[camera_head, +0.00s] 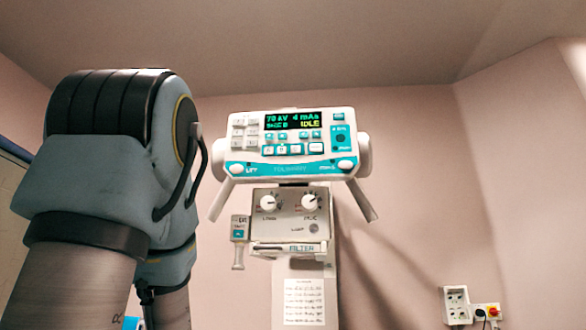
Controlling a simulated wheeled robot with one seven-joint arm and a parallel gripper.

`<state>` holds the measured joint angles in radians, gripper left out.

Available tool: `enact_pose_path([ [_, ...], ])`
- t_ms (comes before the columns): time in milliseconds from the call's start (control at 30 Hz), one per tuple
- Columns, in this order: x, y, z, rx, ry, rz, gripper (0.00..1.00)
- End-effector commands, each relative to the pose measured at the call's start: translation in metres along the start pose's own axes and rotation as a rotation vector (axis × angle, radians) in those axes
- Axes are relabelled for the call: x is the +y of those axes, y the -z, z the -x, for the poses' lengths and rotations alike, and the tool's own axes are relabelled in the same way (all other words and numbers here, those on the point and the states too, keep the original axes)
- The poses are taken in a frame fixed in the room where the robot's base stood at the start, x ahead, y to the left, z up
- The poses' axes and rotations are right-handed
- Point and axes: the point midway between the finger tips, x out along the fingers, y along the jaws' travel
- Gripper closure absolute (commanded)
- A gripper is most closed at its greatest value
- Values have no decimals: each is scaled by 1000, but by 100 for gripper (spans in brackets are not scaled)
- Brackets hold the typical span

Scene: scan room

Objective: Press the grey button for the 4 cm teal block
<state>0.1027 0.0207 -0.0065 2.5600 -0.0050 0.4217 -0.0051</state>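A white and teal control panel (285,172) hangs on a column in the middle of the view. Its dark display (291,120) reads 70 kV, 4 mAs and IDLE. Several pale grey-white buttons (245,131) sit in a cluster left of the display. Their labels are too small to read, so I cannot tell which is for the 4 cm block. No block is clearly visible. My arm fills the left side, left of the panel and nearer to the camera. My gripper is out of view.
Below the panel is a grey box with two knobs (312,202) and a filter tray (290,248). A paper sheet (304,301) is on the column. Angled handles (364,200) flank the panel. A wall socket with a red knob (493,311) is at lower right.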

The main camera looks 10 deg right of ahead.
Motion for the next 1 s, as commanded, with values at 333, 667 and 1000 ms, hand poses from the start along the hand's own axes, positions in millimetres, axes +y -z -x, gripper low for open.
enact_pose_path([
  [333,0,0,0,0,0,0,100],
  [667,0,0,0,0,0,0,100],
  [1000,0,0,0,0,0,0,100],
])
